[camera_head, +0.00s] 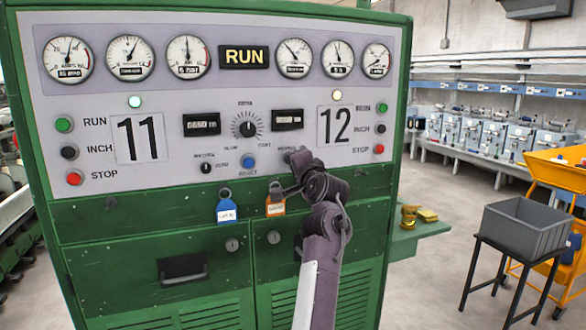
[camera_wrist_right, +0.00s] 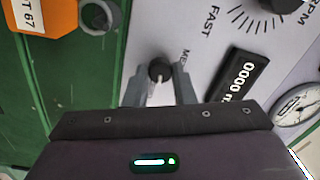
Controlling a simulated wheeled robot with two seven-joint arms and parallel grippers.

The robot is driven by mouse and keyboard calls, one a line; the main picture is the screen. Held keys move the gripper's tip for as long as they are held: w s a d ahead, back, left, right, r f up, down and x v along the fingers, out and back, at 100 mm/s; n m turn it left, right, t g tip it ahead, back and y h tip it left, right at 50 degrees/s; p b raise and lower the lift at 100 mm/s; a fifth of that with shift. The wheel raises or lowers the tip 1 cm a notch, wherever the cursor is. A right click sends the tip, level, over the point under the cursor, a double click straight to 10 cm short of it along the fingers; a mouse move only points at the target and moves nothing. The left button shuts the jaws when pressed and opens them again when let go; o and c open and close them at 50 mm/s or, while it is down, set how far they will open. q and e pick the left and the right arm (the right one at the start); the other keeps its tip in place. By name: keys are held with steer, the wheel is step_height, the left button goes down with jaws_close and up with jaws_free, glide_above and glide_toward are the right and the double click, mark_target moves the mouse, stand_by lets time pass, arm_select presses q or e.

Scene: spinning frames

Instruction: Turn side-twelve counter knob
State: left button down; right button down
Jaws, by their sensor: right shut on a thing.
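The side-twelve counter knob (camera_wrist_right: 160,69) is small and black with a pale pointer line, set on the light grey panel in the right wrist view. My right gripper (camera_wrist_right: 160,86) has one finger on each side of it and is shut on it. In the head view my right gripper (camera_head: 294,158) reaches the panel below the side-twelve counter display (camera_head: 287,119), and it largely hides the knob there. The display also shows in the wrist view (camera_wrist_right: 244,82). The "12" plate (camera_head: 337,125) is to the right. My left gripper is not in view.
The matching side-eleven knob (camera_head: 206,168) and a blue button (camera_head: 248,161) are to the left. A blue padlock tag (camera_head: 227,211) and an orange one (camera_head: 275,207) hang just below the panel. A large speed dial (camera_head: 247,125) is above. A grey crate (camera_head: 522,228) stands at right.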

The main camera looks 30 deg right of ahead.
steer(key=shift+m+b, duration=0.45)
steer(key=shift+m, duration=0.55)
steer(key=c, duration=1.2)
jaws_free()
steer(key=b+v, duration=0.3)
steer(key=v, duration=0.4)
steer(key=shift+s+a, duration=0.15)
steer(key=shift+s, duration=0.25)
